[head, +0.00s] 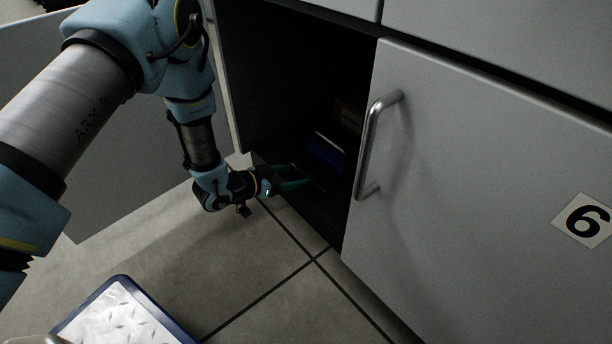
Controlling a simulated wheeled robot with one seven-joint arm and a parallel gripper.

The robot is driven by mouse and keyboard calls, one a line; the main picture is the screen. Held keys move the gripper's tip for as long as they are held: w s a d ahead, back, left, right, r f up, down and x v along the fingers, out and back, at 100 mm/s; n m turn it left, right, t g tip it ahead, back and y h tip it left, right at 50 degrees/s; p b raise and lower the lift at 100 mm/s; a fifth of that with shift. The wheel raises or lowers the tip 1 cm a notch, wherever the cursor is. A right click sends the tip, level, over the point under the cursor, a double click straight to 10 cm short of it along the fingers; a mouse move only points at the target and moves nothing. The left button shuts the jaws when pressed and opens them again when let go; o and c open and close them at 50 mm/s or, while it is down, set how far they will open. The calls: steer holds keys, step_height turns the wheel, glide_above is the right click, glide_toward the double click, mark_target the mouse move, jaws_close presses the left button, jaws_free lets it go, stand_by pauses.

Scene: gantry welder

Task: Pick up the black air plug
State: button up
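My gripper (305,179) reaches low into a dark open cabinet (285,75). I cannot make out a black air plug; the cabinet floor around the fingers is too dark. A dark blue object (324,155) lies just beyond the fingers inside the cabinet.
A grey closed door with a metal handle (370,140) and a "6" label (584,221) stands right of the opening. An open door panel (110,150) is at left. A blue-rimmed tray (119,281) is at the bottom left. The tiled floor between is clear.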

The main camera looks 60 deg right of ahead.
steer(key=c, duration=1.1)
steer(key=shift+r, duration=0.1)
